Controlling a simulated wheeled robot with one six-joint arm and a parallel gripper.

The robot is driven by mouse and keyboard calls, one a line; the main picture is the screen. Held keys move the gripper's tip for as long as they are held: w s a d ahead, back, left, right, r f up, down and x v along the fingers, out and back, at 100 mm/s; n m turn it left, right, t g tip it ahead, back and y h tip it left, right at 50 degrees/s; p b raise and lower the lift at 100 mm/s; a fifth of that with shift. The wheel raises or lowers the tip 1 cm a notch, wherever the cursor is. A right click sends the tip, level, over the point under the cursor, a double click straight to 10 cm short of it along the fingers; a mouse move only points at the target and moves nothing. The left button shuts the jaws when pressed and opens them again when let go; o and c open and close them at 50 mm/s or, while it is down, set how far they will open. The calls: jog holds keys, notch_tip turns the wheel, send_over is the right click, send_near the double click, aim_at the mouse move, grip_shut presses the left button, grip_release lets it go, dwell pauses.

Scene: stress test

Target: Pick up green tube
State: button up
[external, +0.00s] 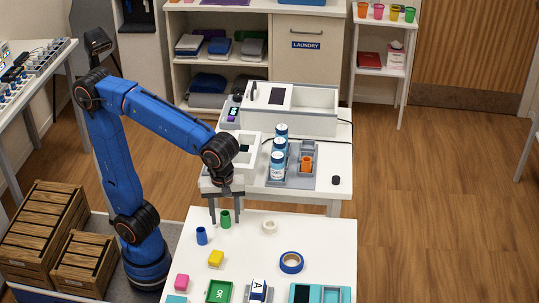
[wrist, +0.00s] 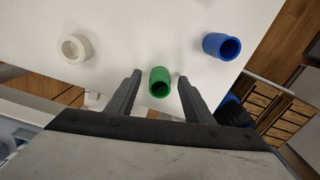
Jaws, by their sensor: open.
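The green tube (external: 225,219) stands upright near the back edge of the white table (external: 330,240). In the wrist view the green tube (wrist: 159,82) shows its open end between my fingertips. My gripper (external: 227,220) is open, pointing down, with one finger on each side of the tube. In the wrist view my gripper (wrist: 158,78) shows a gap between each finger and the tube. How far down the fingers reach beside the tube is hard to tell.
A blue tube (external: 201,235) stands to the left and a white ring (external: 269,226) lies to the right. A second table with bottles (external: 277,165) stands behind.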

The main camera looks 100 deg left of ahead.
jog(key=shift+c, duration=0.2)
jog(key=c, duration=1.1)
jog(key=shift+r, duration=0.15)
